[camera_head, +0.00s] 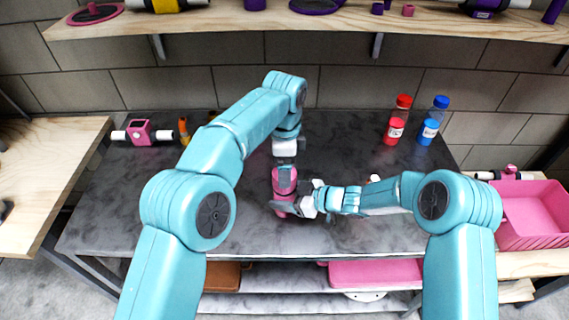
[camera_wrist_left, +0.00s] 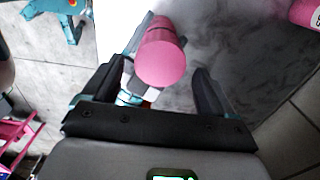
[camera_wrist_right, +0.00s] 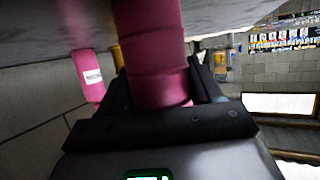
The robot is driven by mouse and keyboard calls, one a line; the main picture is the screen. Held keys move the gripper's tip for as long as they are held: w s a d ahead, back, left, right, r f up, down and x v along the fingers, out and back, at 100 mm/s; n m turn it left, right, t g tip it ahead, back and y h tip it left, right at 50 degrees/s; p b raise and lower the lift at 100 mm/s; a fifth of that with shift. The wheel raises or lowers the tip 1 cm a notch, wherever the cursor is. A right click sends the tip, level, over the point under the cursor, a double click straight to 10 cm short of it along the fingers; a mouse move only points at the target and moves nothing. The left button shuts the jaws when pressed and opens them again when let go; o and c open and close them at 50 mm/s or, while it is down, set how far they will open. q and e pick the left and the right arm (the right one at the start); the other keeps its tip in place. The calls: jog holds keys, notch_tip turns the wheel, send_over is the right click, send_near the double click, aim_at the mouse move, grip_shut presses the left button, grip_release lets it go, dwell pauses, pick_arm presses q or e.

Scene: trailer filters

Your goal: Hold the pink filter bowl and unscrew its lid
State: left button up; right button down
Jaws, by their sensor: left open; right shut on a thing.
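The pink filter bowl (camera_head: 280,207) stands upright on the dark work table, with a pink lid (camera_head: 284,180) on top. My right gripper (camera_head: 297,207) comes in from the right, low down, and is shut on the bowl; the pink body (camera_wrist_right: 155,50) fills the space between its fingers in the right wrist view. My left gripper (camera_head: 285,163) points down from above at the lid. In the left wrist view the round lid top (camera_wrist_left: 160,62) lies between its open fingers, with a gap on the right side. The left fingers partly hide the lid in the head view.
A red bottle (camera_head: 396,122) and a blue bottle (camera_head: 432,124) stand at the table's back right. A pink filter head (camera_head: 140,132) is at the back left. A pink labelled bottle (camera_wrist_right: 90,75) shows in the right wrist view. A pink bin (camera_head: 540,235) is at right; a wooden shelf (camera_head: 330,22) hangs above.

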aim_at(276, 188)
pick_arm(q)
notch_tip(276, 188, up, 2)
jog(key=m, duration=0.5)
jog(key=shift+m, duration=0.4)
jog(key=m, duration=0.3)
jog(key=shift+r, duration=0.4)
notch_tip(276, 188, down, 8)
jog(key=shift+r, duration=0.1)
jog(key=c, duration=1.1)
jog(key=n, duration=0.6)
jog(key=shift+r, duration=0.2)
jog(key=shift+r, duration=0.95)
